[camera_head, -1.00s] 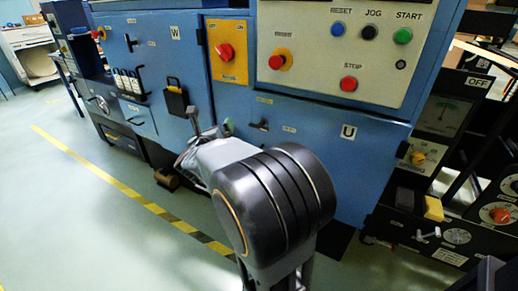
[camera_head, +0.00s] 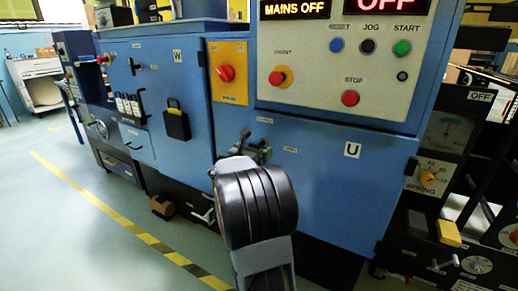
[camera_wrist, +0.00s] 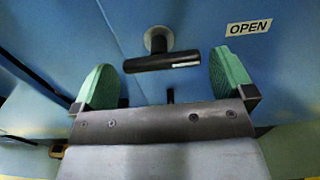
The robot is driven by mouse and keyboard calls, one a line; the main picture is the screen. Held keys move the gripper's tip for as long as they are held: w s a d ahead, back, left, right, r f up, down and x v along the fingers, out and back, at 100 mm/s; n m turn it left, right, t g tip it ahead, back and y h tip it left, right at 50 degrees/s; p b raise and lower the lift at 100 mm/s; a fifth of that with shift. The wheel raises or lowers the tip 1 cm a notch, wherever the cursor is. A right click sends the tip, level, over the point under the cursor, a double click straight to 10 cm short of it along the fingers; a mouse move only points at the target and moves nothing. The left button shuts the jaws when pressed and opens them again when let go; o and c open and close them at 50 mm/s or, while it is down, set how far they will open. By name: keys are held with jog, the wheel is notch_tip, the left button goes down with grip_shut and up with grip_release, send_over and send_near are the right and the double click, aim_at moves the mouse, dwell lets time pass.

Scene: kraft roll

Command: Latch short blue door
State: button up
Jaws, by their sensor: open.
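The short blue door (camera_head: 330,185) with the "U" label is below the control panel in the head view. I cannot tell whether it sits fully flush. Its black T-handle (camera_wrist: 162,61) shows in the wrist view, its bar nearly level, beside a label reading "OPEN" (camera_wrist: 248,27). My gripper (camera_wrist: 165,85) is open, with one green pad left of the bar and one right of it, apart from both ends.
The control panel (camera_head: 340,70) with its buttons is just above the door. A taller blue door (camera_head: 160,80) marked "W", with a black padlock-like box (camera_head: 176,122), is to the left. A black unit with a gauge (camera_head: 440,135) stands close at right.

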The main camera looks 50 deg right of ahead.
aim_at(258, 147)
jog(key=shift+x, duration=1.55)
jog(key=c, duration=0.6)
